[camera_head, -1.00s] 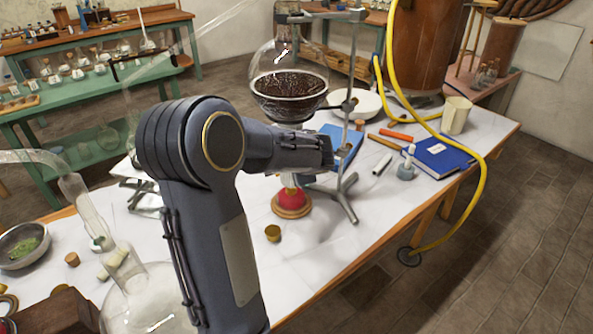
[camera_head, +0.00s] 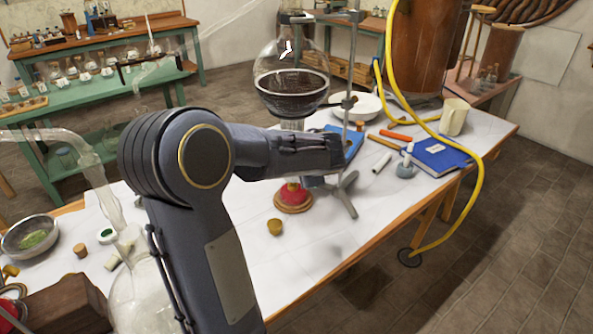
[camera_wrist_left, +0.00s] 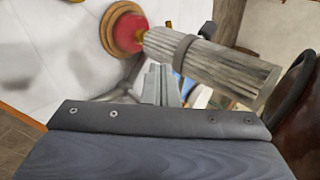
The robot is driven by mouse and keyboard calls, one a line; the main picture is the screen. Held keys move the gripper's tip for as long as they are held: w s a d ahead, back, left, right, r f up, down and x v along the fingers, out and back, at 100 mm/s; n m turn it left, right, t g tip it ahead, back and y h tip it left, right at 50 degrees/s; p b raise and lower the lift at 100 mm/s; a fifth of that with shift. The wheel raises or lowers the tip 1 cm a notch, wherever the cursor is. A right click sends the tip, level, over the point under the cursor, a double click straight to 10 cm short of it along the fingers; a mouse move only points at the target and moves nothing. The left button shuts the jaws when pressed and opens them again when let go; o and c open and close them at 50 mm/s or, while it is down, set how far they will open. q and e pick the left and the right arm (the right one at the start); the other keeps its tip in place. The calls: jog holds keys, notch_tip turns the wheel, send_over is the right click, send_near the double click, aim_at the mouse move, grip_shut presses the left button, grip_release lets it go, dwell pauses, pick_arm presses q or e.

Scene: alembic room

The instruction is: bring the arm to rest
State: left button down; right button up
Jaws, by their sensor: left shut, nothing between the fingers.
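My left arm comes up from the bottom of the head view and bends right over the table, its hand end in front of the stand. My left gripper (camera_wrist_left: 161,84) shows in the wrist view as narrow grey fingers, shut with nothing held. Just beyond them is a burner with a red base (camera_wrist_left: 127,33) and a ribbed grey tube (camera_wrist_left: 212,65). I cannot tell whether the fingers touch it. The burner's red base (camera_head: 293,194) also shows in the head view below my forearm, which hides most of its tube. My right gripper is not in view.
A round flask of dark liquid (camera_head: 291,92) sits above the burner beside a metal stand (camera_head: 352,75). Clear glassware (camera_head: 140,292) stands near my upper arm. A blue book (camera_head: 440,154), mug (camera_head: 454,117) and yellow hose (camera_head: 484,190) are right. The table's front right is clear.

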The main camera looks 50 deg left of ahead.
pick_arm(q)
jog(key=v, duration=0.6)
jog(key=shift+s+r, duration=0.2)
jog(key=shift+r, duration=0.05)
jog(key=s+d+f+n+h+p, duration=0.1)
jog(key=s+d+h, duration=0.5)
jog(key=d, duration=0.6)
jog(key=s+d+f+n+t+h+p, duration=0.1)
jog(key=s+d+f+n+h, duration=0.2)
jog(key=s+d, duration=0.8)
jog(key=d+n+h, duration=0.2)
jog(key=h, duration=0.1)
jog(key=shift+s+n+t+h+p, duration=0.2)
jog(key=shift+n+t+h+p, duration=0.1)
jog(key=shift+p, duration=0.05)
jog(key=shift+f, duration=0.15)
